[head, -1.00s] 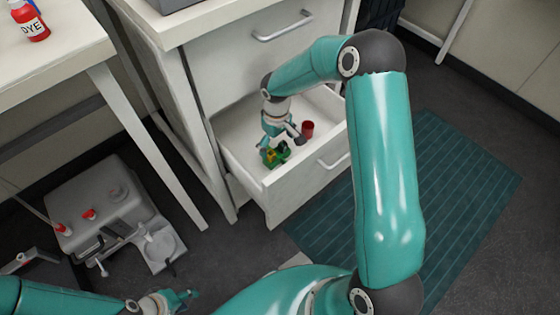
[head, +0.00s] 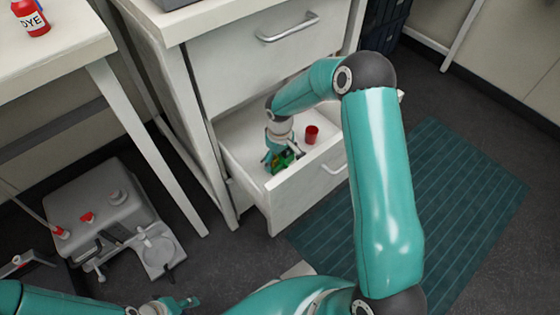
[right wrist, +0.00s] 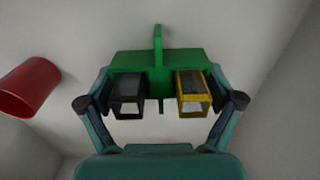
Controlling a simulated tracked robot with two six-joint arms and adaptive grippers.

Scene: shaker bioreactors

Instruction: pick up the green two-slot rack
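The green two-slot rack (head: 284,163) is in the open drawer, near its front wall. In the right wrist view the rack (right wrist: 157,62) holds a dark square-framed piece (right wrist: 128,88) in its left slot and a yellow one (right wrist: 192,88) in its right slot. An upright green tab rises at its middle. My right gripper (head: 280,155) reaches down into the drawer at the rack. In the wrist view its open fingers (right wrist: 160,76) lie on either side of the rack, very close; contact cannot be told. My left gripper (head: 185,302) is low at the left, small and unclear.
The drawer walls (head: 310,185) close in around my gripper. A grey device (head: 110,215) sits on the floor at left. A red dye bottle (head: 30,17) stands on the table.

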